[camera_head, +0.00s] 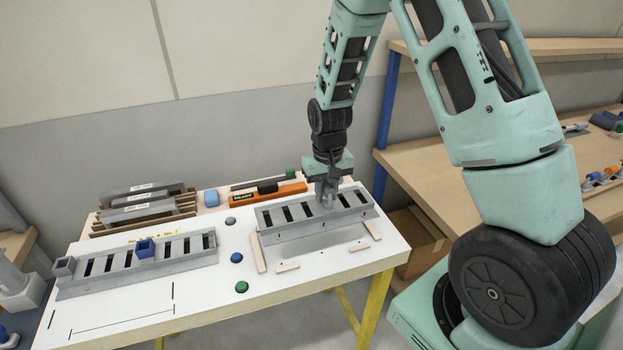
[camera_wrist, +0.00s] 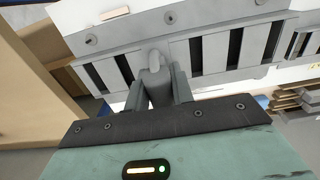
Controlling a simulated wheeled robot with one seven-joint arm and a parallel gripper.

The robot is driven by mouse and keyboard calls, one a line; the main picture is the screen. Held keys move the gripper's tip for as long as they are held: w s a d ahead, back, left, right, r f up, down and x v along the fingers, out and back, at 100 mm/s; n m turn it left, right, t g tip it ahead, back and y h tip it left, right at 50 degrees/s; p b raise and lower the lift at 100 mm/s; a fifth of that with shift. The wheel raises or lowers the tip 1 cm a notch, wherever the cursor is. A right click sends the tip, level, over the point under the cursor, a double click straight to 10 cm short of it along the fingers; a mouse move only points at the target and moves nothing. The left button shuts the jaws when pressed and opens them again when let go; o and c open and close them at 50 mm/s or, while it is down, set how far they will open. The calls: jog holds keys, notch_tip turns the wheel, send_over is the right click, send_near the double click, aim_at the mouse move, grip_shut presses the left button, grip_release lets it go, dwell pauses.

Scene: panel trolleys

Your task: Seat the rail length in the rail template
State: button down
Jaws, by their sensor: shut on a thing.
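The rail length, a grey slotted rail (camera_head: 290,223), is at the right part of the white table. My gripper (camera_head: 328,196) is shut on it, at its right half in the head view. The rail template shows as pale wooden strips (camera_head: 258,253) around the rail's near side, with another strip (camera_head: 372,230) at the right. The rail hides its far part.
Another slotted rail (camera_head: 185,255) lies at the left, bearing a blue block (camera_head: 146,248) and a grey block (camera_head: 64,267). An orange spirit level (camera_head: 268,194) and grey stacked parts (camera_head: 143,208) lie behind. The front is clear.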

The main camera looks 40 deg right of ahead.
jog(key=shift+w, duration=0.2)
jog(key=shift+s+r, duration=0.1)
jog(key=shift+f+b, duration=2.6)
jog(key=shift+f, duration=1.4)
jog(key=shift+f+b, duration=0.65)
jog(key=shift+f, duration=0.35)
jog(key=c, duration=1.1)
grip_release()
jog(key=shift+r+p, duration=3.25)
jog(key=shift+r, duration=0.8)
